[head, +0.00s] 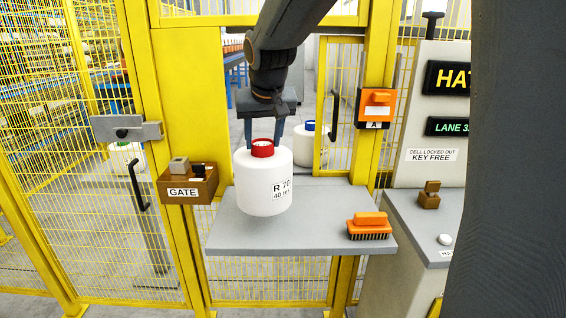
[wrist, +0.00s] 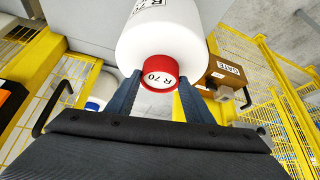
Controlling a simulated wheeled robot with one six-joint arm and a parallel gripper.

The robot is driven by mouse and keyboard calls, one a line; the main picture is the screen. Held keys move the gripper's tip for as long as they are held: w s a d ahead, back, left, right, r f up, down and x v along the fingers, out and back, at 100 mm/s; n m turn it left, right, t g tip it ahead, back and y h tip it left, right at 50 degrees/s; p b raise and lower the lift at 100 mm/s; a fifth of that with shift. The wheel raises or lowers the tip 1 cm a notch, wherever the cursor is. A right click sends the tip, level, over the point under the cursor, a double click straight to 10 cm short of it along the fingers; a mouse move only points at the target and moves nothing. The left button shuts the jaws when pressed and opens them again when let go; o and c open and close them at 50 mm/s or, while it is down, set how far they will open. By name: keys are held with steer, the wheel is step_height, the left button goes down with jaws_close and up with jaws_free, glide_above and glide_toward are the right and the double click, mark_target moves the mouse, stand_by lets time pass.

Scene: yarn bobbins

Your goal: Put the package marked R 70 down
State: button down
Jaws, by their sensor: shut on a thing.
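The package marked R 70 (head: 262,185) is a white bobbin with a red cap and a label reading R 70. It is upright over the grey shelf (head: 230,225) in the head view, and I cannot tell for sure whether its base touches the shelf. My gripper (head: 264,145) comes from above and is shut on its red cap.
An orange brush (head: 369,227) lies on the shelf's right end. A brown box labelled GATE (head: 188,187) hangs at the left. Another white bobbin with a blue cap (head: 308,148) stands behind the shelf. Yellow fence posts and mesh surround the opening. The shelf's middle front is clear.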

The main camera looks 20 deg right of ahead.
mark_target(269, 145)
steer(key=f, duration=0.1)
steer(key=d+f, duration=0.1)
steer(key=f, duration=0.1)
steer(key=shift+w+d+f+p, duration=0.1)
steer(key=shift+d+f+p, duration=0.15)
steer(key=shift+f+p, duration=0.55)
steer(key=shift+f, duration=1.45)
steer(key=shift+a+f, duration=0.1)
steer(key=shift+f, duration=0.05)
steer(key=c, duration=0.9)
jaws_free()
